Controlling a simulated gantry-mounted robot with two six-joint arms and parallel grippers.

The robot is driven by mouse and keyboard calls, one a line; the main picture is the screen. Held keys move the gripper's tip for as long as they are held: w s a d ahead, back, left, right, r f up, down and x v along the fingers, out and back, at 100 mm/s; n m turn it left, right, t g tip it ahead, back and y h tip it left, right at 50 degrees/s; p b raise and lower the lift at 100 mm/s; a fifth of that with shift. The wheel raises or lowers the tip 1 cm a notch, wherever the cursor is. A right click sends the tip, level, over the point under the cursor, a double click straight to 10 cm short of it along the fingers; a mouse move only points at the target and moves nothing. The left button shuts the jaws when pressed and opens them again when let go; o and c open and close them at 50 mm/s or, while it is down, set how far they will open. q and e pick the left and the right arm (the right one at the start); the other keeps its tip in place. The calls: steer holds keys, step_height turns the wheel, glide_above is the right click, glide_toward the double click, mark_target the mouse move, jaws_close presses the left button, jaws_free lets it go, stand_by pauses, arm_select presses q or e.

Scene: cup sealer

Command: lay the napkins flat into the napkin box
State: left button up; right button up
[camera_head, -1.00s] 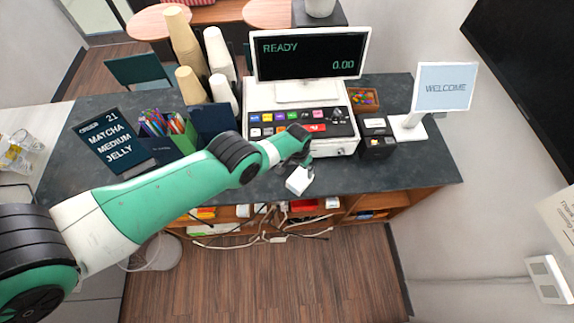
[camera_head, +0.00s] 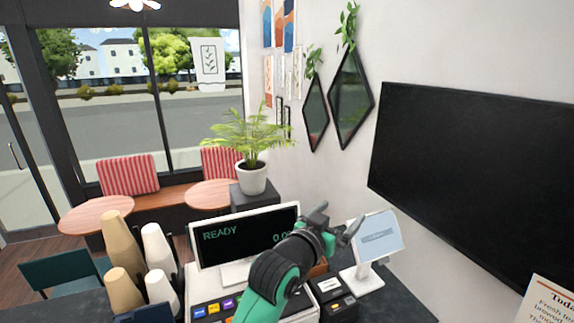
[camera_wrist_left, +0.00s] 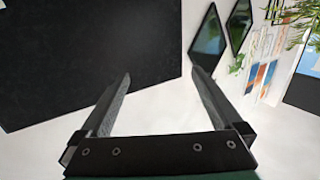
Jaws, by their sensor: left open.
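The left wrist view also shows the open left gripper (camera_wrist_left: 161,75), with empty space between the fingers and the white wall beyond. No napkins and no napkin box can be made out in either view now. The counter's front part is out of the picture. My right gripper is not in view.
The register screen (camera_head: 246,237) stands below and left of the gripper. Stacked cups (camera_head: 118,238) stand at the left. A dark wall screen (camera_head: 465,190) hangs at the right.

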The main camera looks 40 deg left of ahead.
arm_select(q)
steer(key=s+d+r+m+t+h, duration=0.1)
steer(key=s+d+r+t, duration=0.2)
steer(key=s+r, duration=0.45)
steer(key=s+d+r+t, duration=0.2)
steer(key=s+r+t, duration=0.15)
steer(key=r, duration=0.65)
steer(key=s+d+r+t+h, duration=0.1)
steer(key=s+r+t, duration=0.1)
steer(key=s+r, duration=0.2)
steer(key=s+d+r+m+t+h, duration=0.1)
steer(key=s+r, duration=0.3)
steer(key=s, duration=0.7)
steer(key=shift+d+r+t, duration=0.15)
steer(key=shift+d+t, duration=0.2)
steer(key=shift+t, duration=0.1)
